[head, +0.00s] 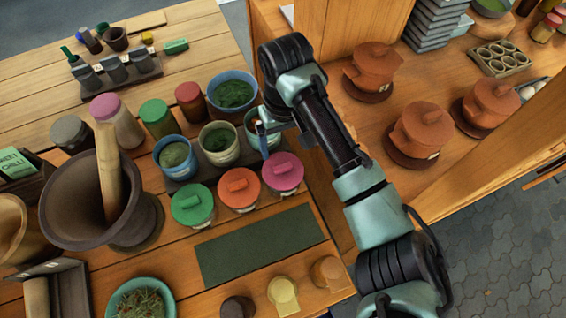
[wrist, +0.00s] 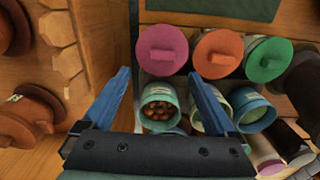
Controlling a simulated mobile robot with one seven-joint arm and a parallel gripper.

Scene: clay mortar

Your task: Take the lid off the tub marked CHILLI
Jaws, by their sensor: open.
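Three lidded tubs stand in a row, with a green lid (head: 193,203), an orange lid (head: 240,187) and a pink lid (head: 282,170). The wrist view also shows the pink lid (wrist: 162,50), orange lid (wrist: 217,54) and green lid (wrist: 268,60), all seated. I cannot read the tub labels, so I cannot tell which is CHILLI. My gripper (head: 264,138) is open and empty behind the pink-lidded tub. In the wrist view its blue fingers (wrist: 159,73) are spread either side of an open tub with reddish contents (wrist: 160,105), with the pink lid beyond the fingertips.
Open tubs with green contents (head: 218,140) stand behind the lidded row. A dark green mat (head: 260,245) lies bare in front. A large mortar with pestle (head: 95,200) stands left. A wooden shelf with terracotta pots (head: 422,130) is at right. A green card (head: 15,163) shows partly legible lettering.

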